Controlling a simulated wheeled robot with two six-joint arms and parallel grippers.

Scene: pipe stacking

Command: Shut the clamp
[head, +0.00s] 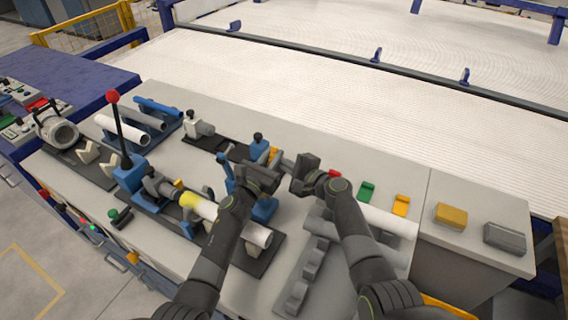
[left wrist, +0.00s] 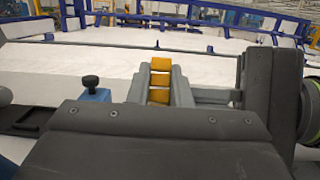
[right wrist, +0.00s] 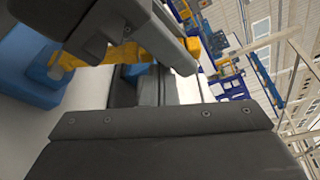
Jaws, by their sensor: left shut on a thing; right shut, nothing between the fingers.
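The blue clamp (head: 265,210) stands near the middle of the bench, around a pipe with a yellow band (head: 193,201) and a pale end at lower right. A blue clamp part (head: 225,172) rises beside my left gripper. My left gripper (head: 262,178) is shut on the clamp, over its upper part; its fingers hide the exact grip. The left wrist view shows a grey part with orange blocks (left wrist: 160,80) beyond the gripper. My right gripper (head: 304,172) is shut and empty, just right of the left one. The right wrist view shows an orange bar (right wrist: 95,57) and a blue block (right wrist: 30,70).
A red-knobbed lever (head: 112,97) stands upright at left. Pipes rest in a blue rack (head: 160,108) behind it. A grey notched rack (head: 305,270) and a pale pipe (head: 390,220) lie near my right arm. Yellow (head: 450,215) and grey (head: 504,238) blocks sit far right.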

